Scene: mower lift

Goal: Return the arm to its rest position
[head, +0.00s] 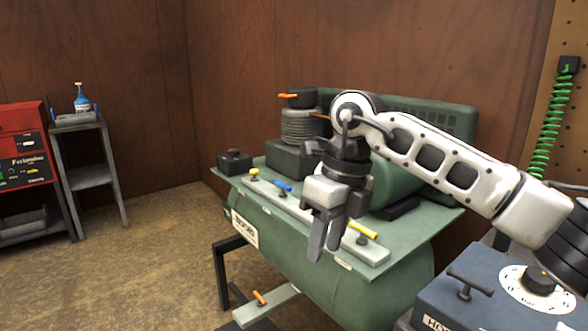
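My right arm (435,157) comes in from the right, white with dark joints, and is bent at the elbow in the middle of the view. My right gripper (325,247) points down above the front edge of the green machine (300,240). No object shows in its fingers. The two fingertips look close together, and the angle does not show whether they are apart or touching. My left gripper is not in view.
The green machine carries a pale rail (292,207) with yellow and blue levers. A blue-grey box (465,300) with a dial (538,290) and a T-handle stands at the lower right. A red cabinet (22,150) and a grey stand (88,155) are at the left. Floor between is clear.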

